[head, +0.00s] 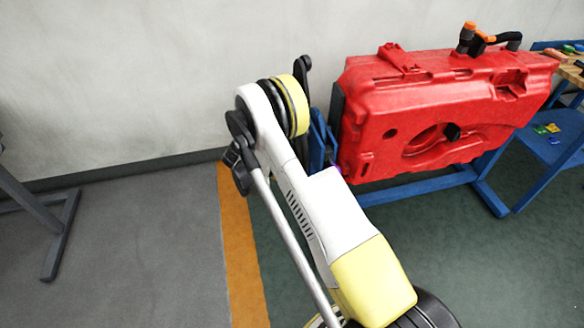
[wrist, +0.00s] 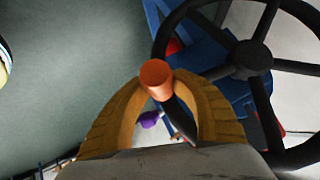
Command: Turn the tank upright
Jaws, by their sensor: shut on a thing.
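The red tank (head: 425,115) is held in a blue stand (head: 420,182) at the right of the head view. Its broad face is towards me and its long side runs sideways, slightly tilted. A black fitting with an orange cap (head: 468,35) is on its top edge. In the wrist view a black handwheel (wrist: 250,58) has an orange knob (wrist: 156,73) standing out from its rim. My gripper (wrist: 157,88) is shut on this knob, one yellow finger on each side. In the head view my arm hides the gripper and most of the wheel.
A wooden-topped bench with a blue lower shelf (head: 555,135) stands right of the tank, with small coloured parts on it. A pale wall (head: 160,80) is close behind. A grey metal leg (head: 60,235) is at the left. The floor around the orange stripe (head: 240,260) is clear.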

